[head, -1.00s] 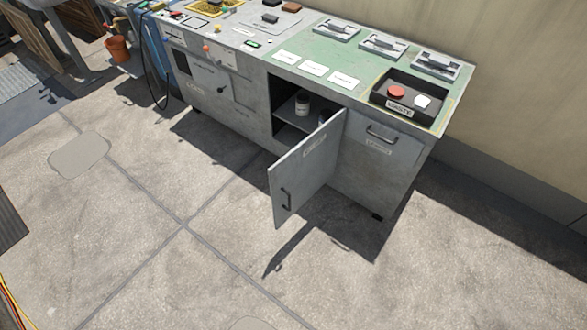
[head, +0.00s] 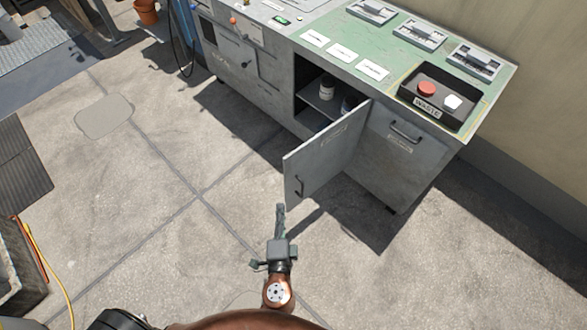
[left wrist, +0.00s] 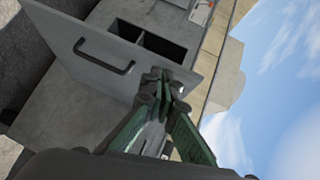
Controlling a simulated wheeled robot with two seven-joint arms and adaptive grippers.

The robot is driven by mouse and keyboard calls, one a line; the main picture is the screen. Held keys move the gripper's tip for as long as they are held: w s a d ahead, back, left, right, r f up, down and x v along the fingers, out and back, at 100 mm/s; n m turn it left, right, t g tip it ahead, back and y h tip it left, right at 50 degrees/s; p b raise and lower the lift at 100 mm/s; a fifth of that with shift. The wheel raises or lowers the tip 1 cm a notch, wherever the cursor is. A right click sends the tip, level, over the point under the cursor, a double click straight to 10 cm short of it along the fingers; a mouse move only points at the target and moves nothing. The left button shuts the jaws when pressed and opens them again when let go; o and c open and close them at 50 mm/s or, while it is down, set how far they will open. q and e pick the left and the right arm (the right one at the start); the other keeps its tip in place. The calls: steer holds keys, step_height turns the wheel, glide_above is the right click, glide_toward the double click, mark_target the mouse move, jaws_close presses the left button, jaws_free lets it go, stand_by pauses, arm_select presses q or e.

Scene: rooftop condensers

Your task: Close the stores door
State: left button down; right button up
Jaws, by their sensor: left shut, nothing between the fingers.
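The stores door (head: 326,150) is a grey panel standing swung open from the cabinet, with a dark bar handle (head: 299,186) near its free edge. The open compartment (head: 312,98) behind it shows jars on a shelf. My left gripper (head: 280,208) is shut and empty, just in front of the door's lower free corner in the head view; I cannot tell whether it touches. In the left wrist view the door (left wrist: 95,85) and its handle (left wrist: 104,57) lie to the left of the closed fingertips (left wrist: 163,78). My right gripper is not in view.
A closed cabinet front with a handle (head: 406,132) is right of the compartment. On the worktop sit a waste tray (head: 427,112) and several grey fixtures. A concrete block (head: 15,275) with a yellow cable stands at left. The paved floor before the cabinet is clear.

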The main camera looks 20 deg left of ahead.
arm_select(q)
steer(key=w+d+r+m+t+h, duration=0.1)
steer(key=w+d+r+m+t, duration=0.2)
steer(key=d+r, duration=0.25)
arm_select(e)
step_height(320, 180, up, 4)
steer(key=b, duration=0.1)
arm_select(q)
steer(key=b, duration=0.2)
glide_toward(295, 158)
steer(key=w, duration=0.5)
steer(key=shift+w+a, duration=0.35)
steer(key=shift+a, duration=0.45)
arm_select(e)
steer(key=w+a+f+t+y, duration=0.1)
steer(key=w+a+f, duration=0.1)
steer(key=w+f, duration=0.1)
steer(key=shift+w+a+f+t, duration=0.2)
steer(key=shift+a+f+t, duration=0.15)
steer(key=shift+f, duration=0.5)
